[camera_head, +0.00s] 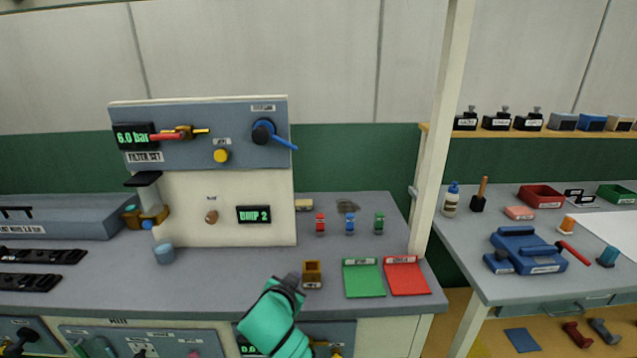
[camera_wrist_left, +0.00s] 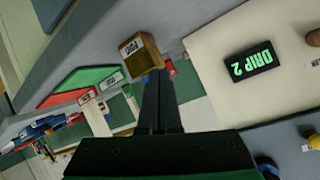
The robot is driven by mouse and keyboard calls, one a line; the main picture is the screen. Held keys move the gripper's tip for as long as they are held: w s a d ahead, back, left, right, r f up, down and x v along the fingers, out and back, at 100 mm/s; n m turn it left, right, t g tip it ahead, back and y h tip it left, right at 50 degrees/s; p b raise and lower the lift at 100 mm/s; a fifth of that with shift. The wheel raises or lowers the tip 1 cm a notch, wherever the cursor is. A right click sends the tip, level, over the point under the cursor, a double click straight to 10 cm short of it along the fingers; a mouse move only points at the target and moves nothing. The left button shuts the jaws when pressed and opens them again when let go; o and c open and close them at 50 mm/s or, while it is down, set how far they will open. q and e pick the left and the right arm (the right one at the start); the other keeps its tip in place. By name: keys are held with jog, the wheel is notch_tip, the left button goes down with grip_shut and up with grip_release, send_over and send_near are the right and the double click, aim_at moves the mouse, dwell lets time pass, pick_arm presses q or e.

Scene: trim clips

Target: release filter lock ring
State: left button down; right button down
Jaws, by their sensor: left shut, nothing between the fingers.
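A filter panel (camera_head: 195,220) stands on the grey bench. At its left side is a dark-topped filter unit (camera_head: 147,190) with a brass-coloured ring (camera_head: 146,218) at its lower end; a small blue part shows below the ring. Whether the ring is locked is too small to tell. My left gripper (camera_head: 291,281) is at the bench's front, right of the panel and well away from the ring. In the left wrist view its fingers (camera_wrist_left: 158,100) are together and empty. Their tips appear close to a small brown labelled box (camera_wrist_left: 141,55); contact is unclear.
The panel carries a 6.0 bar display (camera_head: 134,136), a red-handled valve (camera_head: 168,136), a yellow knob (camera_head: 221,156) and a blue lever (camera_head: 275,135). A blue-grey cup (camera_head: 164,253) stands before it. Green (camera_head: 364,279) and red (camera_head: 407,277) mats lie right of the brown box (camera_head: 312,272).

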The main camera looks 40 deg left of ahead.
pick_arm(q)
jog(key=w+a+r+t+y, duration=0.25)
jog(key=a+r+t, duration=0.2)
jog(key=r, duration=0.65)
jog(key=m+t, duration=0.3)
jog(key=t, duration=0.3)
send_near(284, 143)
jog(key=d+r, duration=0.3)
jog(key=d, duration=0.2)
jog(key=shift+a, duration=0.25)
pick_arm(e)
jog(key=shift+s+r, duration=0.2)
pick_arm(q)
jog(key=shift+r, duration=0.15)
